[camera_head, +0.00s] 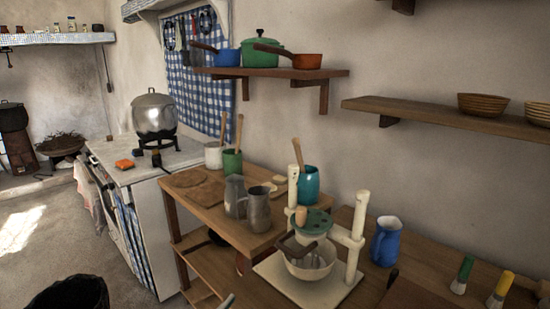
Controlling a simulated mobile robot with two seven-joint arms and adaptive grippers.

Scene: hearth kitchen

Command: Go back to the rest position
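Neither of my grippers shows in the head view, and I cannot tell where they are or whether they are open. A small grey tip (226,301) at the bottom edge is too cut off to identify. The task names no object. On the near worktop stands a cream frame with two posts (357,232) on a flat base, with a cream bowl (308,266) and a green disc (312,222) above it.
A blue jug (386,241) and brushes (500,290) stand on the right worktop. Grey metal jugs (258,209) stand on the wooden table. A large pot (154,116) sits on the stove. A dark basket (68,294) is at bottom left. Floor at left (40,235) looks clear.

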